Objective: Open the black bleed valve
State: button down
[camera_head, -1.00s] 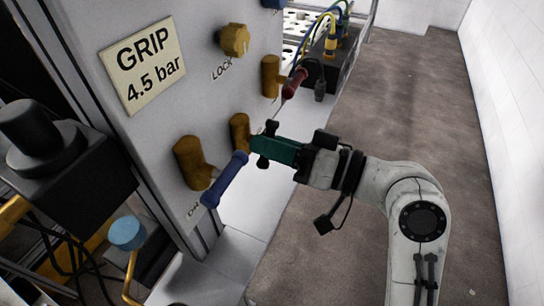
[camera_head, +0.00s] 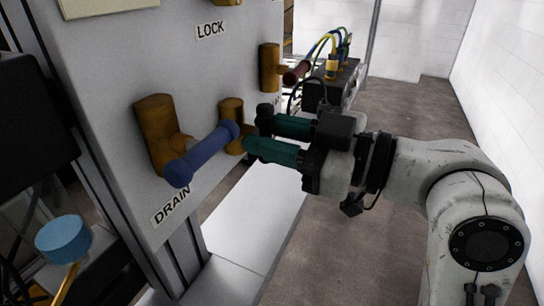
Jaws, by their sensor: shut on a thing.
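The black bleed valve's handle (camera_head: 265,111) shows at the tips of my gripper (camera_head: 254,136), in front of the grey panel. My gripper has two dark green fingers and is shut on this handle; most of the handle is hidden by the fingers. A brass valve body (camera_head: 231,112) sits on the panel just left of the fingertips, partly covered by a blue handle. Its link to the black handle is hidden, so the handle's exact angle cannot be told.
A blue-handled valve (camera_head: 205,153) labelled DRAIN is close left of my fingers. A red handle (camera_head: 297,72) on another brass valve is above. A black box with coloured hoses (camera_head: 335,85) stands behind. Open floor (camera_head: 420,115) lies to the right.

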jog(key=c, duration=1.7)
grip_release()
jog(key=shift+a+f+n+b, duration=0.1)
jog(key=shift+n+b, duration=0.5)
jog(key=shift+n, duration=0.05)
jog(key=shift+a+f+n+b, duration=0.1)
jog(key=shift+n+b, duration=0.5)
jog(key=shift+n, duration=0.05)
jog(key=shift+r, duration=0.1)
jog(key=o, duration=1)
jog(key=v, duration=1)
jog(key=shift+s+d, duration=0.1)
jog(key=shift+d, duration=0.3)
